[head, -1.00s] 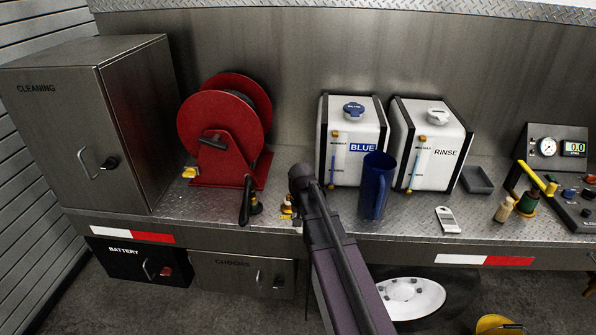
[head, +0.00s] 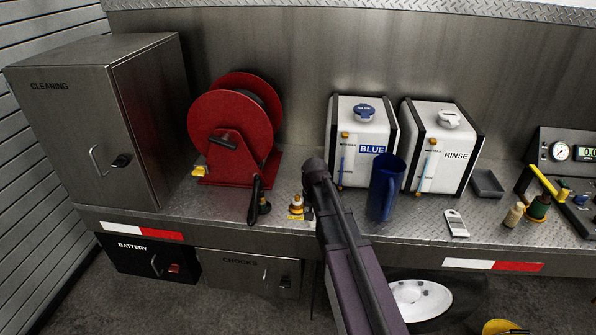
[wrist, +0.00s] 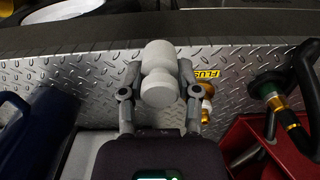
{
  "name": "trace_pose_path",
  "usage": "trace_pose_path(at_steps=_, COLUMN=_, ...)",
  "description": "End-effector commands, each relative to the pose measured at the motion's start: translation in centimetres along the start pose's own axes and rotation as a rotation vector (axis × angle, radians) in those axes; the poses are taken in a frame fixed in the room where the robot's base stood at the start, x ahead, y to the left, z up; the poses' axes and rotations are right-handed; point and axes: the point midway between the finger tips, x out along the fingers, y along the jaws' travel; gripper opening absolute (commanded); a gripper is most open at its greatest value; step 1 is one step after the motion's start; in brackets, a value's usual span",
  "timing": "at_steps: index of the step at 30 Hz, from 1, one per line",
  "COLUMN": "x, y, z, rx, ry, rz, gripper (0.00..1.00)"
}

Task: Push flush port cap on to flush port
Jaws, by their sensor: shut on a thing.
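My gripper (wrist: 160,68) is shut on a white, rounded two-part piece, which I take to be the flush port cap (wrist: 161,88). The brass flush port (head: 297,204) stands on the metal deck beside a yellow label. In the wrist view the flush port (wrist: 207,90) is partly hidden by the right finger, and the yellow FLUSH label (wrist: 206,74) shows beside it. The held cap is apart from the port, to its left in the wrist view. In the head view my own arm hides the gripper and cap, just right of the port.
A red hose reel (head: 233,125) and a black-handled fitting (head: 258,200) stand left of the port. A blue jug (head: 384,188) and two white tanks, BLUE (head: 350,160) and RINSE (head: 440,150), stand to the right. The deck's front edge (head: 230,232) is close.

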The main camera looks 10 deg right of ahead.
Motion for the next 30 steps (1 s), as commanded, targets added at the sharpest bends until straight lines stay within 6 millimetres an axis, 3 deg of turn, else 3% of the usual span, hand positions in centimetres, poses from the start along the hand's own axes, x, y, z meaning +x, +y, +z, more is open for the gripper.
trace_pose_path(at_steps=9, x=-4.8, y=-3.6, z=-7.2, rx=-0.008, ry=-0.001, rz=-0.001, gripper=0.0)
trace_pose_path(at_steps=15, x=-7.0, y=-5.6, z=-10.9, rx=-0.011, ry=-0.001, rz=-0.002, gripper=0.0)
trace_pose_path(at_steps=21, x=-7.8, y=-6.7, z=-12.6, rx=-0.013, ry=-0.002, rz=-0.003, gripper=0.0)
trace_pose_path(at_steps=30, x=-7.8, y=-6.8, z=-12.6, rx=-0.013, ry=-0.001, rz=-0.003, gripper=0.0)
